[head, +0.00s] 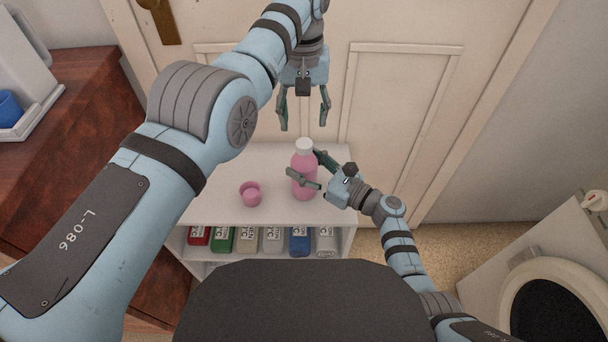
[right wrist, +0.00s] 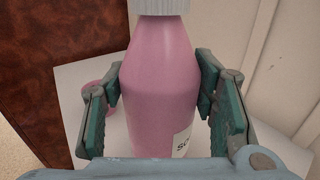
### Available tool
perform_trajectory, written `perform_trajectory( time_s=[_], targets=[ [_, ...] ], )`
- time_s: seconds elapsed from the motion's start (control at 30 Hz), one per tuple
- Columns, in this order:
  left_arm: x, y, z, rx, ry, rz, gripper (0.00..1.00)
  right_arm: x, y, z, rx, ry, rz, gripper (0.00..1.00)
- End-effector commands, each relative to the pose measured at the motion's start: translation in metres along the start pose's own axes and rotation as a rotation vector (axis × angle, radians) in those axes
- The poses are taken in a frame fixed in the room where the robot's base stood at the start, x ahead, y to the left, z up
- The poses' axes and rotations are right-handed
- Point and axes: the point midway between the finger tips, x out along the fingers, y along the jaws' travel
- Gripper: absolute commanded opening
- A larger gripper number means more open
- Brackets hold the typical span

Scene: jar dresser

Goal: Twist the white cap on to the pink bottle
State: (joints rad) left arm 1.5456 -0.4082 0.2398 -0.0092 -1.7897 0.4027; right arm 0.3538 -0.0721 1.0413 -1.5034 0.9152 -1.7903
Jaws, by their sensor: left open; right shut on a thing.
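The pink bottle (head: 303,178) stands upright on the white shelf top (head: 215,206). The white cap (head: 304,145) sits on its neck; I cannot tell how tightly. My right gripper (head: 318,171) is shut on the bottle's body from the right. In the right wrist view the bottle (right wrist: 160,90) is between the two finger pads, with the ribbed white cap (right wrist: 163,6) at the top edge, partly cut off. My left gripper (head: 304,108) is open and empty, pointing down above the cap and apart from it.
A small pink cup (head: 250,193) stands on the shelf top, left of the bottle. Several colored packages (head: 249,240) fill the shelf below. A pale door (head: 380,110) is behind, a dark wood dresser (head: 75,130) at left, and a white machine (head: 540,290) at right.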

Motion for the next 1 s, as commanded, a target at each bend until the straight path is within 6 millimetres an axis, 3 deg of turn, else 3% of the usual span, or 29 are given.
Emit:
perform_trajectory(
  time_s=[0.1, 0.13, 0.27, 0.67, 0.77, 1.0],
  targets=[
    [0.000, 0.000, 0.000, 0.000, 0.000, 0.000, 0.53, 0.000, 0.000, 0.000, 0.000, 0.000, 0.000, 0.00],
    [0.000, 0.000, 0.000, 0.000, 0.000, 0.000, 0.53, 0.000, 0.000, 0.000, 0.000, 0.000, 0.000, 0.57],
    [0.001, 0.000, 0.000, 0.000, 0.000, 0.000, 0.53, 0.000, 0.000, 0.000, 0.000, 0.000, 0.000, 0.76],
    [0.001, 0.000, 0.000, 0.000, 0.000, 0.000, 0.53, -0.006, -0.001, 0.000, -0.001, 0.000, -0.001, 0.76],
    [0.001, 0.000, 0.000, 0.000, 0.000, 0.000, 0.53, -0.019, -0.001, -0.001, -0.001, 0.001, -0.002, 0.76],
    [0.001, 0.000, 0.000, 0.000, 0.000, 0.000, 0.53, -0.073, -0.001, -0.001, -0.002, 0.004, -0.001, 0.76]
  ],
)
